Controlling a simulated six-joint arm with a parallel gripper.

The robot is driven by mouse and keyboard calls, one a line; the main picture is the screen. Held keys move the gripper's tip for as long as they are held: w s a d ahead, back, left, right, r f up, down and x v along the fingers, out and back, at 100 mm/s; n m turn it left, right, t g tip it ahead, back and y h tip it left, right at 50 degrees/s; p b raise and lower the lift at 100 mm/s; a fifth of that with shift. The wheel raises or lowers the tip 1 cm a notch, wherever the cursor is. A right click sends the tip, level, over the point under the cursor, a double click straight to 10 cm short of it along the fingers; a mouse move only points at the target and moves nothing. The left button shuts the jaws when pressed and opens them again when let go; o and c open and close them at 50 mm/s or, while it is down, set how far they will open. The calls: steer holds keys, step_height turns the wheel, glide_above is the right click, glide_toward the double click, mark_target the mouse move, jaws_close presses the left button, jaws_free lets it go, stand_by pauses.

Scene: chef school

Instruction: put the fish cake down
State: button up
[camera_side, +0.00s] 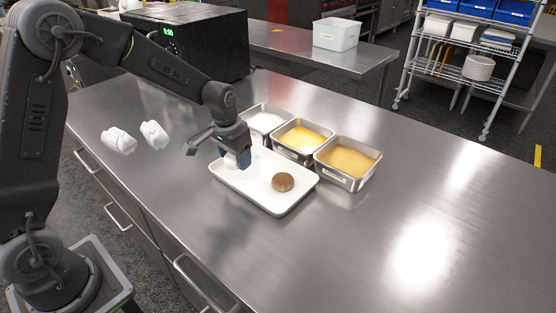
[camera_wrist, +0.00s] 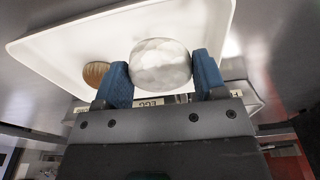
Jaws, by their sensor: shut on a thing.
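My gripper (camera_side: 239,161) points down over the left part of a white tray (camera_side: 250,190). In the wrist view its two blue fingers (camera_wrist: 162,78) are shut on a round, whitish, powdery fish cake (camera_wrist: 160,58), one finger on each side. The side view mostly hides this cake behind the fingers. A second, brown, ridged round cake (camera_side: 283,182) lies on the right part of the tray, apart from my gripper; it also shows in the wrist view (camera_wrist: 96,74). I cannot tell whether the held cake touches the tray (camera_wrist: 60,55).
Three metal pans stand behind the tray: one with white powder (camera_side: 264,122), one with yellow liquid (camera_side: 301,137), one with tan crumbs (camera_side: 347,160). Two white wrapped bundles (camera_side: 119,140) (camera_side: 154,134) lie at left. The steel counter's right side (camera_side: 430,210) is clear.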

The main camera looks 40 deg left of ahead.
steer(key=w+a+r+m, duration=0.1)
steer(key=w+a+r, duration=0.15)
steer(key=w, duration=0.35)
steer(key=w+a+r+m, duration=0.1)
steer(key=w+a+r, duration=0.1)
steer(key=w+r, duration=0.35)
glide_toward(296, 146)
steer(key=s+d+f, duration=0.2)
steer(key=shift+d+f, duration=0.1)
steer(key=shift+f, duration=2.25)
steer(key=shift+f, duration=0.2)
steer(key=o, duration=0.7)
steer(key=shift+o, duration=0.2)
